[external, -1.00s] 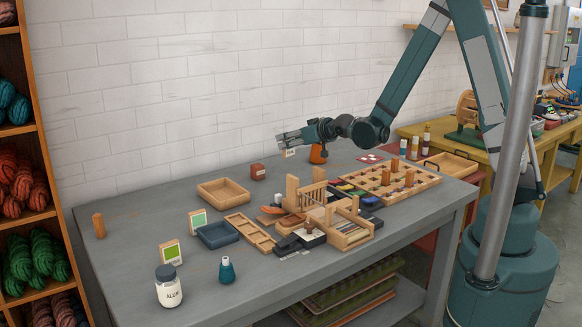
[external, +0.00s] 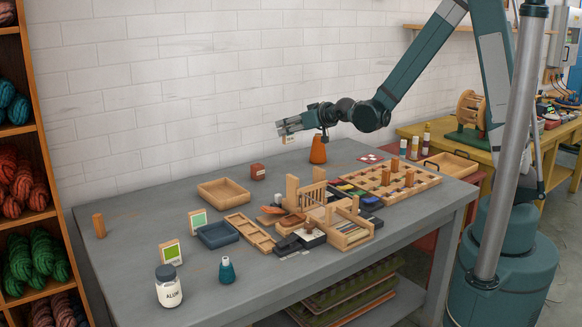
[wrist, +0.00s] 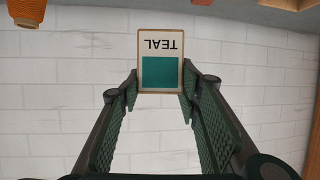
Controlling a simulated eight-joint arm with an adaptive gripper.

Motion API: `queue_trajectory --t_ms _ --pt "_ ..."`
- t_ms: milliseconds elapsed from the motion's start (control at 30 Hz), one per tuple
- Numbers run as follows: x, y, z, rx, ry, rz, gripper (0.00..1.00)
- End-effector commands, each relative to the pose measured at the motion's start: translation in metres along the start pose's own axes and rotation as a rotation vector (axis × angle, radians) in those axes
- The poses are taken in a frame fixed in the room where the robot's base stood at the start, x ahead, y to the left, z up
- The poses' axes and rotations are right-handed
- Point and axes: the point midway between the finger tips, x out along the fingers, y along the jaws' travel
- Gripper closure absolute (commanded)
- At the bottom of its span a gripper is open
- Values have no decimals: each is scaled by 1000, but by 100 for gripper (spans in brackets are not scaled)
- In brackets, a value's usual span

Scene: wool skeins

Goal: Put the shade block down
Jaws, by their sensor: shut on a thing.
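The shade block is a pale, wood-edged block with a teal square and the word TEAL, upside down in the wrist view (wrist: 160,72). My gripper (wrist: 160,88) is shut on it, one finger at each side. In the external view my gripper (external: 283,128) is above the back of the grey table, pointing left. The block (external: 289,139) shows small and pale under the fingers, clear of the tabletop.
On the grey table (external: 130,262), a wooden tray (external: 207,201), a red cube (external: 257,172) and an orange cone (external: 318,150) stand toward the back. A wooden loom-like frame (external: 348,237) and a grid tray (external: 433,180) fill the right. The back left has free room.

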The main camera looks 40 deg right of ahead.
Motion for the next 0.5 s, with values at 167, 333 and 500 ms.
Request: queue_trajectory --t_ms 167,333,500 --pt "4 -2 0 -2 0 -9 78" --pt "12 -7 5 -9 0 -24 78" --pt "21 -13 12 -17 0 -45 78"
